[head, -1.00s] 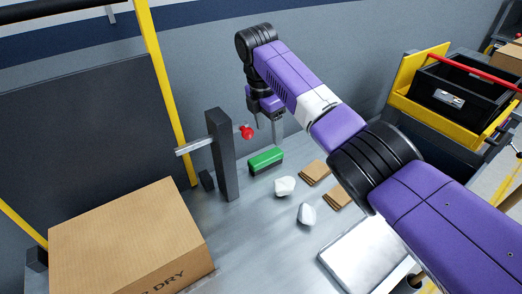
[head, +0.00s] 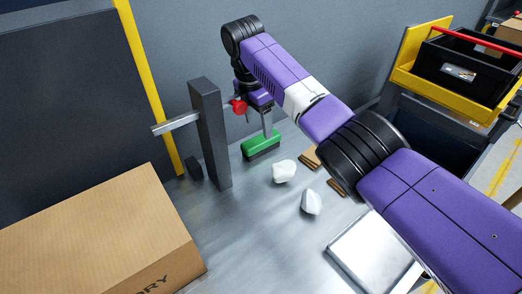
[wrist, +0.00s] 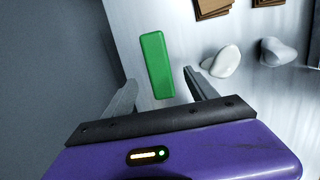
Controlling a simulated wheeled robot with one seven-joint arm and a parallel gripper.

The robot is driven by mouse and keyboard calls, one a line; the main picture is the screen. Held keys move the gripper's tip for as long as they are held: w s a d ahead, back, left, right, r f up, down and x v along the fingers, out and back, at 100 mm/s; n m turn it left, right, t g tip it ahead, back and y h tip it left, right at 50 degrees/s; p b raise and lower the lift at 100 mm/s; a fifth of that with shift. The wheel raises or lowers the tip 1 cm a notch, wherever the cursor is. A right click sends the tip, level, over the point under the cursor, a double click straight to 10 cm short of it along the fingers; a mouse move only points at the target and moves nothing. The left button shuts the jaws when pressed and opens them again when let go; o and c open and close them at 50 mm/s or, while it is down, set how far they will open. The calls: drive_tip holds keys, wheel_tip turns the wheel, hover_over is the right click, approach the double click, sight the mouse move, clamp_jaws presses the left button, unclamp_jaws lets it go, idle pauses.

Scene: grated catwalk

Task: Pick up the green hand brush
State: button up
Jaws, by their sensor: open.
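The green hand brush (head: 261,143) lies on the grey metal surface, its green back up and dark bristles below. My gripper (head: 257,127) hangs just above it in the head view, and one finger overlaps the brush there. In the wrist view the brush (wrist: 157,65) lies ahead of and between the two spread fingers of my gripper (wrist: 160,95), long side pointing away. The fingers are open with nothing between them that I can see held. I cannot tell whether a finger touches the brush.
Two white lumps (head: 284,171) (head: 311,202) and brown cardboard pieces (head: 310,158) lie right of the brush. A dark post (head: 211,135) with a red-knobbed bar (head: 177,124) stands close on the left. A large carton (head: 95,235) is front left. A wall (head: 190,40) rises behind.

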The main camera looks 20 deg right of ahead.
sight(261, 138)
drive_tip(key=f, duration=0.5)
drive_tip(key=d+f, duration=0.1)
drive_tip(key=f, duration=0.2)
drive_tip(key=shift+w, duration=0.3)
clamp_jaws()
wheel_tip(261, 138, up, 20)
drive_tip(key=shift+p, duration=0.3)
idle(0.4)
